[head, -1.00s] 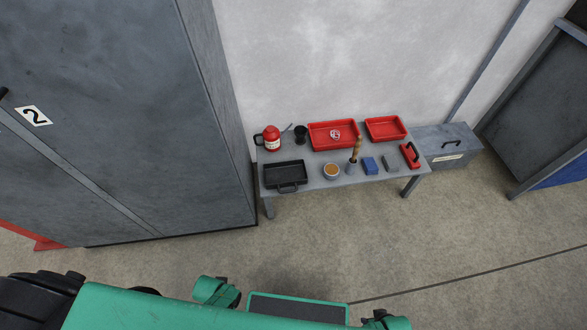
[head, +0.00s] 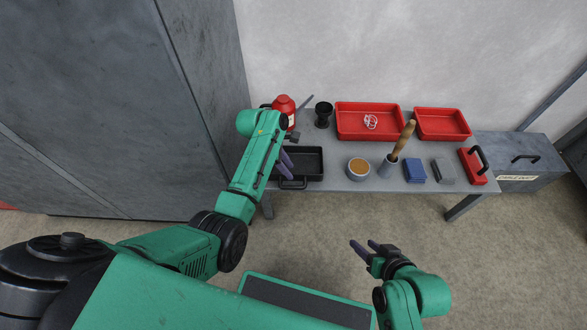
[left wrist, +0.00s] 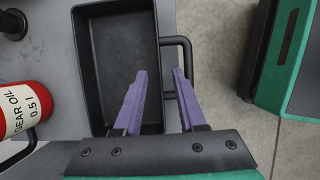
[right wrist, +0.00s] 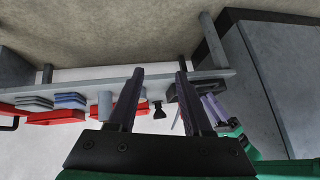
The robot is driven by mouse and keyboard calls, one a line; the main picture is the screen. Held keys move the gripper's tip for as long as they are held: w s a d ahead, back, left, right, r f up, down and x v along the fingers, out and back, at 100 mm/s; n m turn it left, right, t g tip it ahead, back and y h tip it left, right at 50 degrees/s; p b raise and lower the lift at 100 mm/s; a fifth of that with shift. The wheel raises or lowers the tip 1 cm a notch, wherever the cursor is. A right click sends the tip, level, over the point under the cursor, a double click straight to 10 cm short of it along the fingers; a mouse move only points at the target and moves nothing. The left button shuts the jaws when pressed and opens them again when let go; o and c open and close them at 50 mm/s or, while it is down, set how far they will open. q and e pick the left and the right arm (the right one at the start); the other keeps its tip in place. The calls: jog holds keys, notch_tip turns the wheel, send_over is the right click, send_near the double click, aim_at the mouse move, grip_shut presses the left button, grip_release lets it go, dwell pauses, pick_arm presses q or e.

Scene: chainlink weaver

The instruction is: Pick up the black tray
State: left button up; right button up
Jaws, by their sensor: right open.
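The black tray (head: 309,160) sits at the front left of the grey table, its loop handle (head: 293,184) at the near side. My left gripper (head: 285,158) is over the tray's left part, pointing down. In the left wrist view, the open fingers (left wrist: 160,72) lie on either side of the tray's handle-side wall. One finger is over the inside, the other over the handle (left wrist: 189,60) opening. I cannot tell whether they touch the tray. My right gripper (head: 361,243) is open and empty in front of the table.
A tall grey cabinet (head: 120,110) stands close at left.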

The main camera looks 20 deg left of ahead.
aim_at(293, 170)
pick_arm(q)
jog(key=b+x, duration=0.2)
jog(key=x, duration=0.1)
jog(key=shift+f, duration=0.3)
jog(key=shift+d+f, duration=0.25)
jog(key=shift+f, duration=0.15)
pick_arm(e)
jog(key=a+t, duration=0.1)
jog(key=a+f+t+y, duration=0.1)
jog(key=a, duration=0.1)
jog(key=a+f+t+y, duration=0.1)
jog(key=a, duration=0.1)
jog(key=shift+w+m+t, duration=0.15)
jog(key=shift+m+t, duration=0.25)
pick_arm(q)
grip_shut()
